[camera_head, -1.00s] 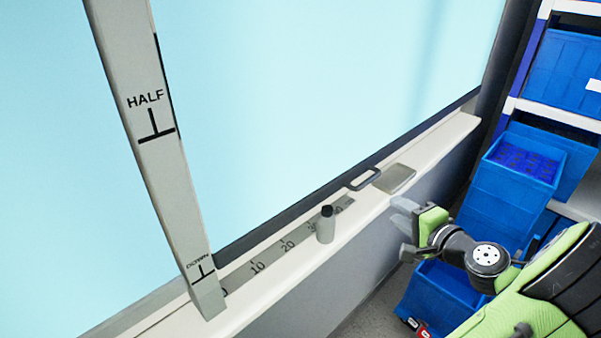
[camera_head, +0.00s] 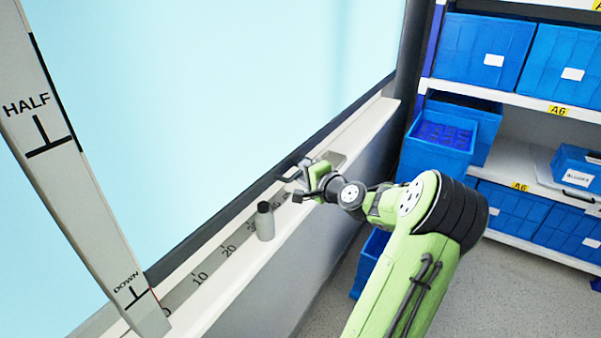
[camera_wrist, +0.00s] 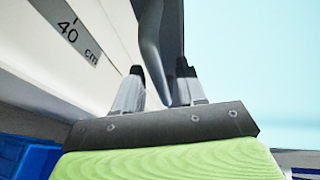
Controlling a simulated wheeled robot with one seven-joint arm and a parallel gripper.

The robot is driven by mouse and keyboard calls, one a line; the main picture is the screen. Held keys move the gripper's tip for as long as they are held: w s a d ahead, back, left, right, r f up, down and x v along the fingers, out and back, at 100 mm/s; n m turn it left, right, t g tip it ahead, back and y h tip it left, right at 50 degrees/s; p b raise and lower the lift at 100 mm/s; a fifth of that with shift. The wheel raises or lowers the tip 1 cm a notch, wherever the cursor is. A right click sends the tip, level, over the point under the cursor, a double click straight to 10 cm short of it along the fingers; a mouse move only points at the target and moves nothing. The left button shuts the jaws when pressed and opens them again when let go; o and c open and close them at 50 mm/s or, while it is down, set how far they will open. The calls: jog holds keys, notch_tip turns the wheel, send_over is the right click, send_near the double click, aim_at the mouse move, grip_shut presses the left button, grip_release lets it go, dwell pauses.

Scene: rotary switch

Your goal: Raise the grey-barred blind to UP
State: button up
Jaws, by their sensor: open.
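The blind (camera_head: 230,90) is a large light-blue sheet with a dark grey bar (camera_head: 200,237) along its lower edge. The bar sits low by the sill, near the DOWN mark (camera_head: 127,290) on the left post. My gripper (camera_head: 292,183) is open at the bar's right part, over the sill. In the wrist view, a grey loop handle (camera_wrist: 152,45) reaches down between the two open fingers of my gripper (camera_wrist: 158,75). I cannot tell whether the fingers touch it. In the head view my gripper mostly hides the handle.
A grey plate (camera_head: 331,160) lies beyond my gripper. The HALF mark (camera_head: 35,130) is higher on the post. Shelves with blue bins (camera_head: 480,55) stand at right.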

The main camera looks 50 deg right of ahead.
grip_shut()
jog(key=shift+r, duration=0.15)
